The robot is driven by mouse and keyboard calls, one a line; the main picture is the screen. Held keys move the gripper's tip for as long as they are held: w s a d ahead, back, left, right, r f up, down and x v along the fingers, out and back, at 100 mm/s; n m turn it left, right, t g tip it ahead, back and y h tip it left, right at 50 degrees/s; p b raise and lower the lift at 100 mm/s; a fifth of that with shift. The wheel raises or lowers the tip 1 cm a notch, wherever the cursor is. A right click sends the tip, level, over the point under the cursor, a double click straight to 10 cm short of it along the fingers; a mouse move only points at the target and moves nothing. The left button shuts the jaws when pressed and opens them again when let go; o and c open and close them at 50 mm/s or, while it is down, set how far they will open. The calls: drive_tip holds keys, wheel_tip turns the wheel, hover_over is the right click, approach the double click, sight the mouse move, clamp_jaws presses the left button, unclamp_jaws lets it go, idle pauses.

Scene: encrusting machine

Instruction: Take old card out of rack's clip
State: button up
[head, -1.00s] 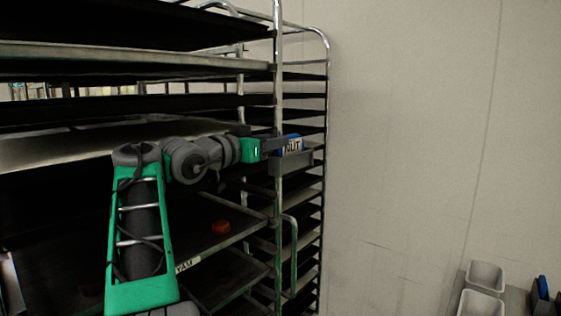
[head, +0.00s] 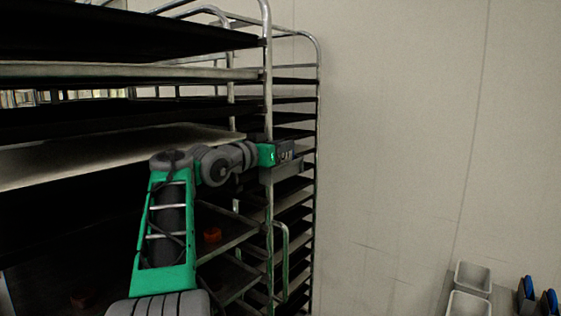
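My gripper (head: 287,153) is at the front upright of the rack (head: 268,100), level with the clip. The grey clip (head: 282,172) shows just below the gripper's fingers. The old card is mostly hidden by the fingers; only small pale marks show at the gripper's end, and I cannot tell whether they are the card's lettering. The fingers are too small and dark to tell whether they are open or shut on the card.
The rack's several dark shelves (head: 150,110) lie left of and behind my arm. A red-orange object (head: 212,235) sits on a lower shelf. Grey bins (head: 472,278) and blue-topped dark items (head: 529,290) stand at the lower right. Plain wall (head: 400,130) fills the right side.

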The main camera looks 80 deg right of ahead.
clamp_jaws()
idle(0.3)
